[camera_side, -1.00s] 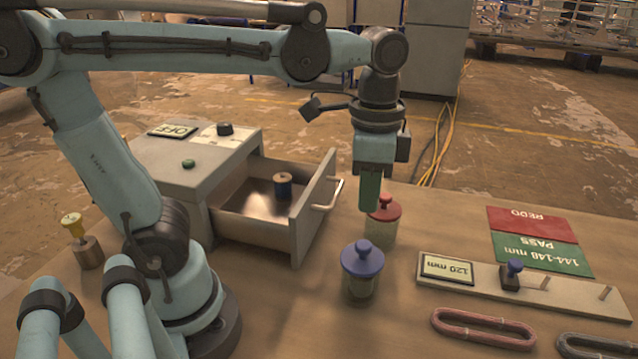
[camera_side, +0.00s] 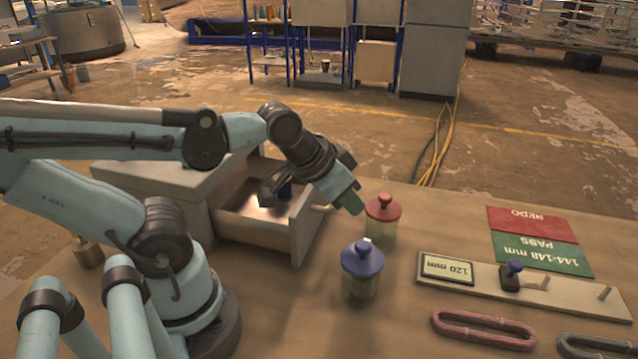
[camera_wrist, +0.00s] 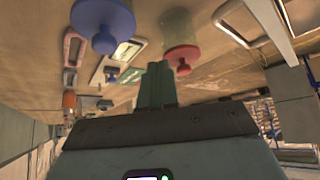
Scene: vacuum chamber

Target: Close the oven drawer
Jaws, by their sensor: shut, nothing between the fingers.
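The grey oven (camera_side: 160,185) stands on the bench, with its drawer (camera_side: 253,229) pulled open toward the right. The drawer's front panel (camera_side: 303,232) stands clear of the oven body. Its handle is mostly hidden behind my gripper. My gripper (camera_side: 352,201) is shut and empty, tilted down to the right, just beyond the top of the drawer front and left of the red-lidded jar. Whether it touches the handle or panel I cannot tell. In the wrist view its green fingers (camera_wrist: 157,84) are together. A spool in the drawer is mostly hidden by my wrist.
A red-lidded jar (camera_side: 382,212) stands close right of my gripper. A blue-lidded jar (camera_side: 361,262) stands in front of it. A gauge board (camera_side: 470,272), a red-green card (camera_side: 538,240) and oval links (camera_side: 483,329) lie further right. Bare bench lies between drawer and blue-lidded jar.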

